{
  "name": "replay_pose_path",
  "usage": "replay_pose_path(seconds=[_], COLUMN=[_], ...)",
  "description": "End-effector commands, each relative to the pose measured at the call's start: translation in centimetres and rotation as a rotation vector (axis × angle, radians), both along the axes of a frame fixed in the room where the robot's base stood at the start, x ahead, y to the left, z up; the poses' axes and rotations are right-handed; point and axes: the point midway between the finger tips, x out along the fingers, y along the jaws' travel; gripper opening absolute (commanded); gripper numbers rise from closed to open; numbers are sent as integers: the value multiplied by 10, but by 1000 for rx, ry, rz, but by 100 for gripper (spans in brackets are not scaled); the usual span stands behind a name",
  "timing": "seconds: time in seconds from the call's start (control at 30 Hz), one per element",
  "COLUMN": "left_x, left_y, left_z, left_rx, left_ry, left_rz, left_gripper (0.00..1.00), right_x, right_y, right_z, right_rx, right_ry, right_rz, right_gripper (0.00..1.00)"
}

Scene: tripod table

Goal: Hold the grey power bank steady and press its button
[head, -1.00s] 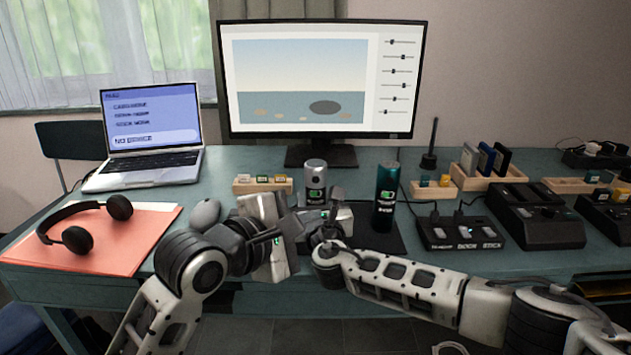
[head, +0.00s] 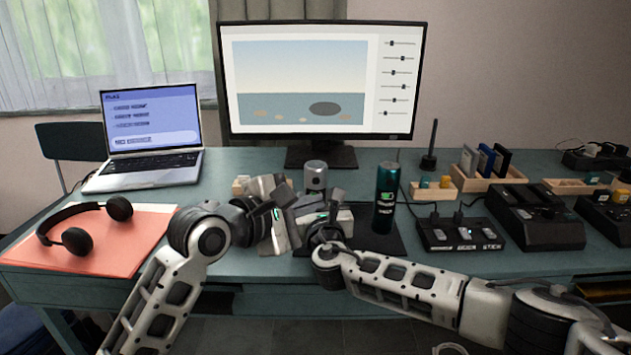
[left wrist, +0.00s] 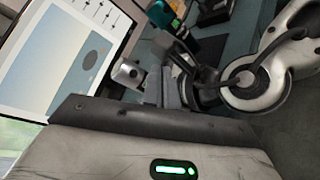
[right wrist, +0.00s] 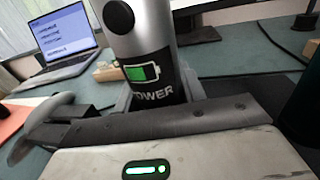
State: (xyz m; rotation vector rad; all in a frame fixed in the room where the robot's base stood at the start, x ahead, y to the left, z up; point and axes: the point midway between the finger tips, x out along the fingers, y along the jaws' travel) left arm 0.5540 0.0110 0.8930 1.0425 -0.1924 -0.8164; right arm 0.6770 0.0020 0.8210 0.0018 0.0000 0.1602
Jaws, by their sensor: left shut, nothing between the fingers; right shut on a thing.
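The grey power bank (head: 315,176) is an upright cylinder with a battery picture and the word POWER on a dark band, clear in the right wrist view (right wrist: 150,45). Its grey top shows in the left wrist view (left wrist: 127,73). My right gripper (head: 325,208) is shut on its lower part, with a finger on each side in the right wrist view (right wrist: 160,97). My left gripper (head: 290,194) is shut and empty, just left of the power bank in the head view. Its closed fingers (left wrist: 167,85) stand close to the top; I cannot tell whether they touch it.
A teal cylinder (head: 386,195) stands close on the right, on a dark mat (head: 388,240). Headphones (head: 90,225) lie on a red folder (head: 120,250) at left. A laptop (head: 150,140) and a monitor (head: 315,80) stand behind. A labelled dock (head: 460,233) is at right.

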Motion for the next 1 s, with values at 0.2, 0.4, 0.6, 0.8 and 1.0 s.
replay_pose_path(seconds=[0.2, 0.4, 0.6, 0.8, 1.0], left_x=[27, 37, 38, 38, 38], left_y=[1, 1, 1, 1, 1], left_z=[0, 0, 0, 0, 0], left_rx=[2, 2, 2, 2, 2], left_ry=[-1, -1, -1, -1, -1], left_rz=[3, 3, 3, 3, 3], left_gripper=[0, 0, 0, 0, 0], right_x=[0, -1, -1, -1, -1], right_y=[0, 1, 1, 2, 2], right_z=[0, -1, -1, -1, -1], right_rx=[-3, -2, -2, -1, -1], right_ry=[0, 0, 1, 1, 1], right_rz=[0, 2, 3, 4, 4], right_gripper=[5, 5, 5, 5, 5])
